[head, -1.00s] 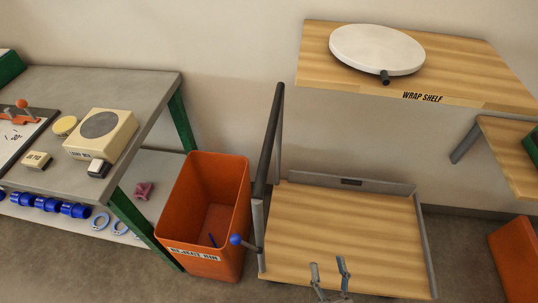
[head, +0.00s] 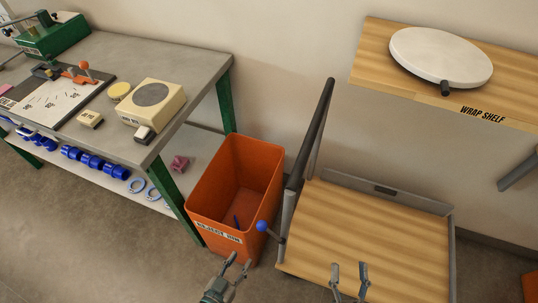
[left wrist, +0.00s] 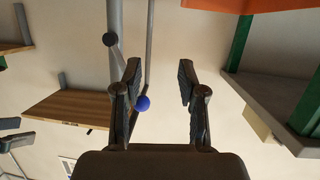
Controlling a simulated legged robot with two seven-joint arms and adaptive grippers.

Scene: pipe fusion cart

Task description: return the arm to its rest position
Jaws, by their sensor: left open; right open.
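My left gripper (head: 239,262) is at the bottom of the head view, in front of the orange reject bin (head: 212,232). Its jaws are open with nothing between them. In the left wrist view the left gripper (left wrist: 159,82) shows two dark fingers apart and empty. My right gripper (head: 349,267) is open and empty in the head view, in front of the lower wooden platform (head: 400,235). Only the ends of both grippers show in the head view.
A blue-knobbed lever (head: 262,226) is just beyond my left gripper, beside the bin; its knob also shows in the left wrist view (left wrist: 143,103). The grey workbench (head: 190,75) is at left. The wrap shelf (head: 375,65) holds a round white disc (head: 440,56).

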